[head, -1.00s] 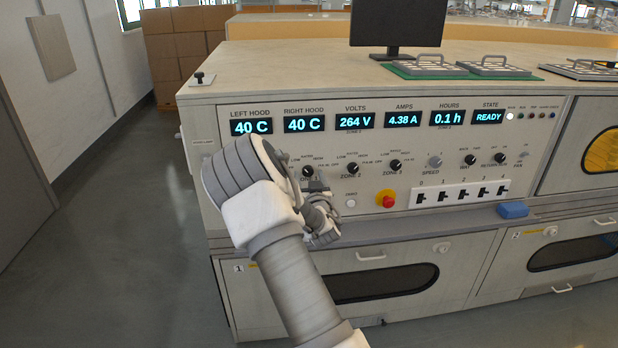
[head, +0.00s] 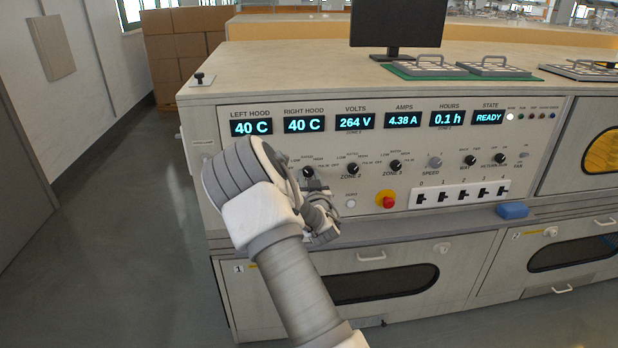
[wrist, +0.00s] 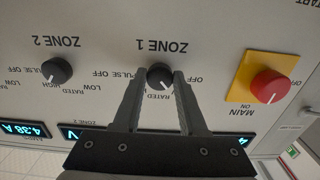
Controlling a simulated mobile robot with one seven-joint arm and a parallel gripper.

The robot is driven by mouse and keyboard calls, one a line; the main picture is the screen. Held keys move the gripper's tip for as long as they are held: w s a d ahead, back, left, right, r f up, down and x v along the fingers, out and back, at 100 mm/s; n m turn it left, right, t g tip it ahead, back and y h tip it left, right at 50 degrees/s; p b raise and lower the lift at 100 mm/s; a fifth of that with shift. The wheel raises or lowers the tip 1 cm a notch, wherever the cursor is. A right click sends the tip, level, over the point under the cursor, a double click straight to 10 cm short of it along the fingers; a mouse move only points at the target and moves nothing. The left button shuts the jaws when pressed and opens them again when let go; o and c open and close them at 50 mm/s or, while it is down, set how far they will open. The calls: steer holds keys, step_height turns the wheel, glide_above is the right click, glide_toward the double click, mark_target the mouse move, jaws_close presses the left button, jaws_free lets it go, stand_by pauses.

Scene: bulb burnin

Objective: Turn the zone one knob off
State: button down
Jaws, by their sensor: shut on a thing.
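The zone one knob (wrist: 160,75) is black and round with a white pointer mark. In the wrist view, which is upside down, it sits between my fingers under the ZONE 1 label. Its mark points to the lower right of that picture, beside the RATED print; a finger hides some of the dial print. My gripper (wrist: 160,79) is shut on the knob, one finger on each side. In the head view the knob (head: 308,171) shows just above my gripper (head: 312,184), and my arm covers part of the panel to its left.
The zone two knob (wrist: 56,70) is close beside.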

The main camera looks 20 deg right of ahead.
steer(key=shift+f, duration=0.1)
steer(key=n+b, duration=0.2)
steer(key=b, duration=0.1)
steer(key=shift+f+n, duration=0.1)
steer(key=shift+n, duration=0.3)
steer(key=n+b, duration=0.3)
steer(key=shift+r+n+b, duration=0.2)
steer(key=shift+n+b, duration=0.5)
steer(key=shift+n, duration=0.3)
steer(key=shift+d, duration=0.1)
steer(key=shift+c, duration=2.2)
jaws_free()
steer(key=shift+s, duration=0.1)
